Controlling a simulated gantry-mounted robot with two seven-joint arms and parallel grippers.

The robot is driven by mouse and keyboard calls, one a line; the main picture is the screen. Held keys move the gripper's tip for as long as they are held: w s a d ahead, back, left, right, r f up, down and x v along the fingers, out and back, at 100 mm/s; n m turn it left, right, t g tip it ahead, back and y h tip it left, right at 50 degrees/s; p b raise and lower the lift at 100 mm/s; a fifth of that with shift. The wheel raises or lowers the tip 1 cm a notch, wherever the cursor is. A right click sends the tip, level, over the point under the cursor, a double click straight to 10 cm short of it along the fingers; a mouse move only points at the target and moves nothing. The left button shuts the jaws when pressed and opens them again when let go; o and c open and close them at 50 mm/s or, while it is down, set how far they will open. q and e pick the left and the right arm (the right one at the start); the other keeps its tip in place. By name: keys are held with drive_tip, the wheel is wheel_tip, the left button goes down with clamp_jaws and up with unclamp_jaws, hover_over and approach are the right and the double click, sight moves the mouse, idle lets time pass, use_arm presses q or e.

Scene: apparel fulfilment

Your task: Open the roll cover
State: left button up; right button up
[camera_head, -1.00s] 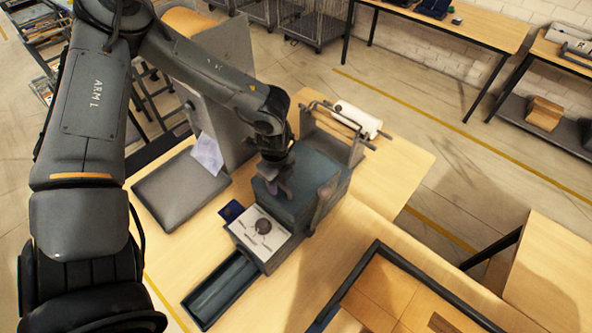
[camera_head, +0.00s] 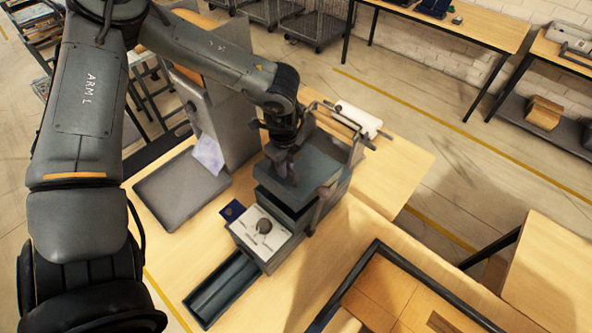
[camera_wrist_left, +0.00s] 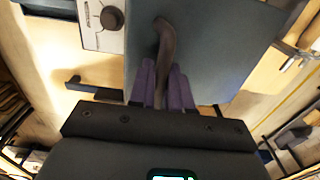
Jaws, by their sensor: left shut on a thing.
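The machine (camera_head: 267,234) with a dial on its white panel stands on the wooden table. Its blue-grey roll cover (camera_head: 316,168) is raised at the front, with a dark gap below its front edge. My left gripper (camera_head: 287,172) is above the cover, and in the left wrist view its purple fingers (camera_wrist_left: 164,84) are shut on the dark curved handle (camera_wrist_left: 165,42) of the cover. The cover's flat top also fills the middle of the left wrist view (camera_wrist_left: 215,50). My right gripper is not in view.
A white roll (camera_head: 358,119) on a holder stands behind the machine. A grey tray (camera_head: 180,188) lies left of it, beside an upright grey panel. A long dark trough (camera_head: 222,288) extends in front. A dark-framed box (camera_head: 375,262) stands at the lower right.

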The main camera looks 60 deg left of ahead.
use_arm(q)
drive_tip(key=shift+w+a, duration=0.1)
drive_tip(key=shift+w, duration=0.1)
drive_tip(key=shift+w+a+r, duration=0.1)
drive_tip(key=shift+w+r, duration=0.25)
drive_tip(key=shift+w, duration=0.05)
drive_tip(key=shift+o, duration=0.6)
drive_tip(key=shift+w+a+r, duration=0.2)
drive_tip(key=shift+w+r, duration=0.35)
drive_tip(key=shift+w, duration=0.05)
drive_tip(key=shift+w+a+r, duration=0.15)
drive_tip(key=shift+w+r, duration=0.35)
drive_tip(key=shift+w, duration=0.05)
drive_tip(key=shift+w+a+r+b, duration=0.15)
drive_tip(key=shift+w+r+b, duration=0.15)
drive_tip(key=shift+w+r, duration=0.2)
drive_tip(key=shift+c, duration=0.3)
